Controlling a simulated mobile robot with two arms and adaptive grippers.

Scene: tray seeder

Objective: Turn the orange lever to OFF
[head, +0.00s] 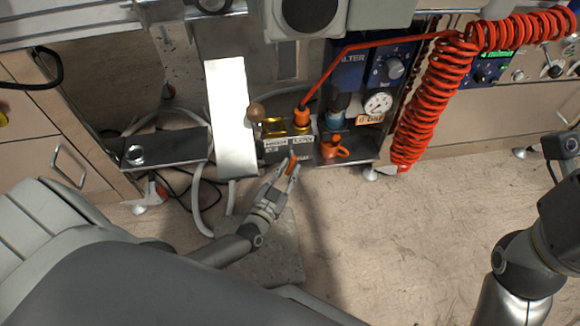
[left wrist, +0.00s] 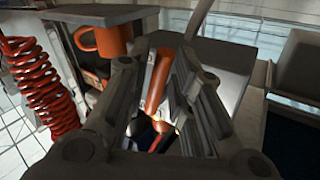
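The orange lever (head: 292,163) shows at the tips of my left gripper (head: 284,172) in the head view, just below a small block with white labels (head: 290,142). In the left wrist view the orange lever (left wrist: 157,80) stands between the two fingers of my left gripper (left wrist: 155,105). The fingers are apart around it, and I see no clear grip on it. I cannot read an OFF mark. My right arm stands at the right edge of the head view, and its fingers do not show.
An orange valve handle (head: 333,150) sits right of the lever; a coiled red hose (head: 428,100) hangs farther right. A pressure gauge (head: 378,104) and brass fittings (head: 274,125) are behind. A pale metal plate (head: 230,115) stands left. The floor (head: 400,240) is clear.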

